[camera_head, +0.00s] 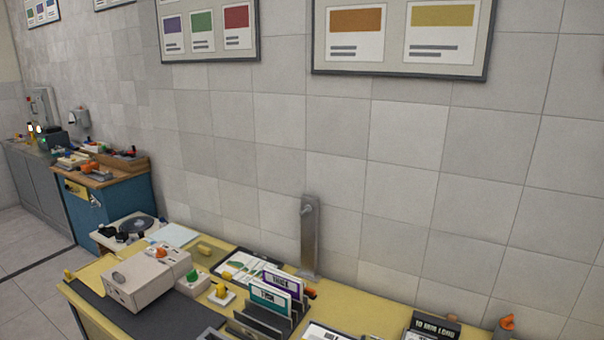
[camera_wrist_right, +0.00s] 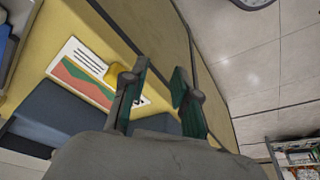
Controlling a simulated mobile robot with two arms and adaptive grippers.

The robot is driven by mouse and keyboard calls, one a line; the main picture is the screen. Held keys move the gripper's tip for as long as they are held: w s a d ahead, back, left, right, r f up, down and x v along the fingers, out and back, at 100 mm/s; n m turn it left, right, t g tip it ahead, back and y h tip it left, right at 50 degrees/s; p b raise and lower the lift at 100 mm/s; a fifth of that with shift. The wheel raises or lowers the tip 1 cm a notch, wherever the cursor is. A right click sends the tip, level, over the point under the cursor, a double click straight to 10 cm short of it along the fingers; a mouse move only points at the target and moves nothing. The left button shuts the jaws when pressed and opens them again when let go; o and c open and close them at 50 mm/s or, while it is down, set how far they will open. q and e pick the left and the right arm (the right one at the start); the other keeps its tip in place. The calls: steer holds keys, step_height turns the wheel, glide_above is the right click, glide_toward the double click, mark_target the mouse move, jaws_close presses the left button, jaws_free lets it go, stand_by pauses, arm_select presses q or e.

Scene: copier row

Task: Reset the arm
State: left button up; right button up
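My right gripper (camera_wrist_right: 159,78) shows in the right wrist view. Its two fingers with dark green pads stand apart, with nothing between them. Neither of my arms shows in the head view, and my left gripper is in no view.
A yellow desk (camera_head: 365,311) runs along the tiled wall. It holds a beige box (camera_head: 147,277), a file rack (camera_head: 262,325), a black sign (camera_head: 434,328) and a tall grey metal upright (camera_head: 309,240). A blue cabinet (camera_head: 115,205) stands at left. Floor shows at far left.

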steer(key=s+f+g+b, duration=0.1)
steer(key=s+f+b, duration=0.1)
steer(key=f, duration=1)
steer(key=s+f+b, duration=0.2)
steer(key=f, duration=1.1)
steer(key=s+d+f+g+b, duration=0.1)
steer(key=s+d+f+b, duration=0.2)
steer(key=s+f, duration=1.2)
step_height(320, 180, down, 2)
steer(key=shift+s+f+b, duration=0.1)
steer(key=shift+s+b, duration=0.25)
steer(key=shift+b, duration=0.15)
